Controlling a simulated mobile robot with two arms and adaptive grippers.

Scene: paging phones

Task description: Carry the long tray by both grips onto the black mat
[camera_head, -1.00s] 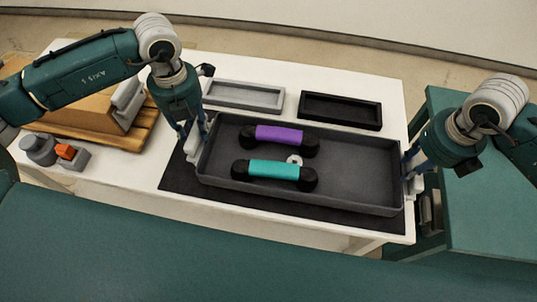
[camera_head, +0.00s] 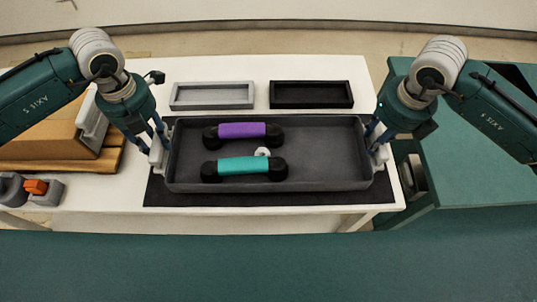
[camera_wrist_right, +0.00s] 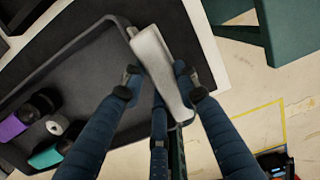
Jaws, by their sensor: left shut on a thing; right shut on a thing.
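The long dark grey tray (camera_head: 325,150) is level over the black mat (camera_head: 270,200), whose edge shows in front and at both ends. I cannot tell whether the tray touches the mat. It holds a purple handset (camera_head: 242,130), a teal handset (camera_head: 244,166) and a small white ring (camera_head: 262,152). My left gripper (camera_head: 160,146) is shut on the white grip at the tray's left end. My right gripper (camera_head: 377,143) is shut on the right white grip (camera_wrist_right: 160,75), which shows between its fingers in the right wrist view.
Behind the tray are a shallow grey tray (camera_head: 213,105) and a shallow black tray (camera_head: 311,104). A brown case on a wooden board (camera_head: 108,160) and a grey item with an orange block (camera_head: 36,187) are at the left. A green bench (camera_head: 470,180) stands at the right.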

